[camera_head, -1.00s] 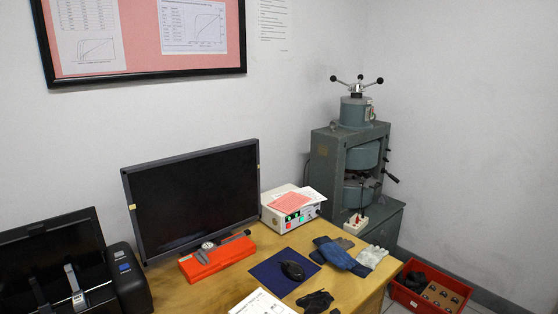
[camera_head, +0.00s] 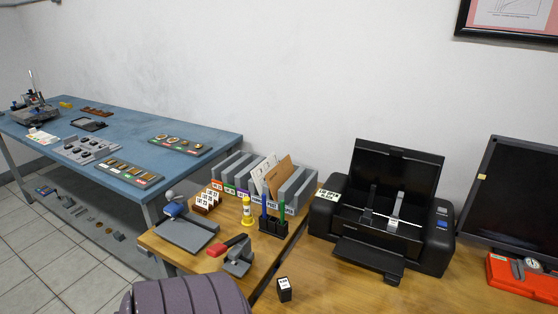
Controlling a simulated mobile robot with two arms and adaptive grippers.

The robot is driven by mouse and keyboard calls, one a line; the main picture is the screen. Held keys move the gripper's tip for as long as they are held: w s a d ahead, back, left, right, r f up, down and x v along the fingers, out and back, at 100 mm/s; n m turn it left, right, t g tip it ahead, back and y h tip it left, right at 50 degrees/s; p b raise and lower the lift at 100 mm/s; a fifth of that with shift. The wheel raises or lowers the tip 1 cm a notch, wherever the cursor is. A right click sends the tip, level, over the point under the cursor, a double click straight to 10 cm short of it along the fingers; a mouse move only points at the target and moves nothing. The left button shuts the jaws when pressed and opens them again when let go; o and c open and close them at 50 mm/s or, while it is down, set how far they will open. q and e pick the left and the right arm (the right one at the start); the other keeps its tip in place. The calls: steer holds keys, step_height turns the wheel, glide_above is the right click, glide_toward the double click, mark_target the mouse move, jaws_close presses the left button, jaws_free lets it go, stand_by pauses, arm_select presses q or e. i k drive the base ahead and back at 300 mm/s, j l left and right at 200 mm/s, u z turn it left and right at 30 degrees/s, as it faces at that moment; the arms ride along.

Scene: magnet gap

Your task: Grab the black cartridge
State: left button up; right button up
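The black cartridge (camera_head: 284,290) is a small upright black block with a white label on top. It stands on the wooden desk (camera_head: 330,285) near the bottom middle of the head view, in front of the black printer. Nothing covers it. Neither of my grippers shows in this view.
A black printer (camera_head: 430,249) stands behind and right of the cartridge. A stapler-like tool with a red handle (camera_head: 238,262), a pen holder (camera_head: 273,227) and a grey file rack (camera_head: 298,190) lie left and behind. A purple chair back (camera_head: 188,297) is at front left.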

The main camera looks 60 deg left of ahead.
mark_target(284, 288)
steer(key=u, duration=1.95)
steer(key=k+l+u, duration=0.2)
steer(key=l+u, duration=0.3)
steer(key=k+l+u, duration=0.2)
steer(key=u, duration=0.3)
